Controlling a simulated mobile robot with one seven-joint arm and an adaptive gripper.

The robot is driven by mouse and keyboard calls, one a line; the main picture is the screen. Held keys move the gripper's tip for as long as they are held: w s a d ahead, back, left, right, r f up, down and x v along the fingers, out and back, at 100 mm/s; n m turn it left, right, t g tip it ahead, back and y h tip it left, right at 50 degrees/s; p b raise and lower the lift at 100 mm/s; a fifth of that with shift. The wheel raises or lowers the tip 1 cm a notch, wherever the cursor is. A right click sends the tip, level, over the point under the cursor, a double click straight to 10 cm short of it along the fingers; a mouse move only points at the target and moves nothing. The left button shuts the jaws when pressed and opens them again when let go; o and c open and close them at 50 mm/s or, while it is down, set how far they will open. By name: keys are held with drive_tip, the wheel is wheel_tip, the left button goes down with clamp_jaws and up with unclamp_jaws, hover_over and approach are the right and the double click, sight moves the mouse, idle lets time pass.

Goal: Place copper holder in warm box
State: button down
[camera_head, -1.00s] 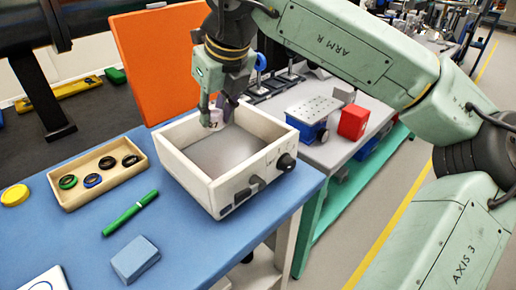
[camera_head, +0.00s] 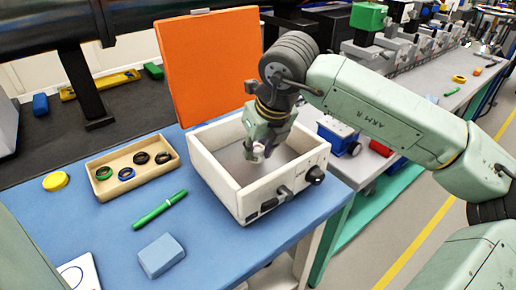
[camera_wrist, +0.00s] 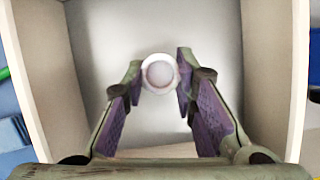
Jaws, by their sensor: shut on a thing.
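The warm box (camera_head: 236,195) is a white open-topped box with knobs on its front and a grey floor. It stands on the blue table in the head view, and its walls (camera_wrist: 272,70) frame the wrist view. My gripper (camera_head: 260,154) is inside the box opening, pointing down. Its fingers are closed around a small pale round piece (camera_wrist: 160,74), which I take to be the copper holder; it looks whitish, not clearly copper. It also shows at the fingertips in the head view (camera_head: 258,151). I cannot tell whether it touches the floor.
An orange panel (camera_head: 208,65) stands upright behind the box. On the blue table (camera_head: 105,228) are a wooden tray (camera_head: 95,165) with several rings, a green marker (camera_head: 160,209), a blue block (camera_head: 161,256) and a yellow disc (camera_head: 56,181).

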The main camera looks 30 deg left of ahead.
drive_tip(key=shift+f, duration=0.65)
drive_tip(key=shift+f+b, duration=0.25)
drive_tip(key=shift+b, duration=0.1)
drive_tip(key=c, duration=1.3)
unclamp_jaws()
drive_tip(key=shift+r, duration=0.1)
drive_tip(key=shift+r, duration=0.1)
drive_tip(key=shift+r+p, duration=0.25)
drive_tip(key=shift+p, duration=0.3)
drive_tip(key=shift+d+r+b, duration=0.2)
drive_tip(key=shift+r+b, duration=0.15)
drive_tip(key=b+v, duration=0.1)
drive_tip(key=v, duration=1)
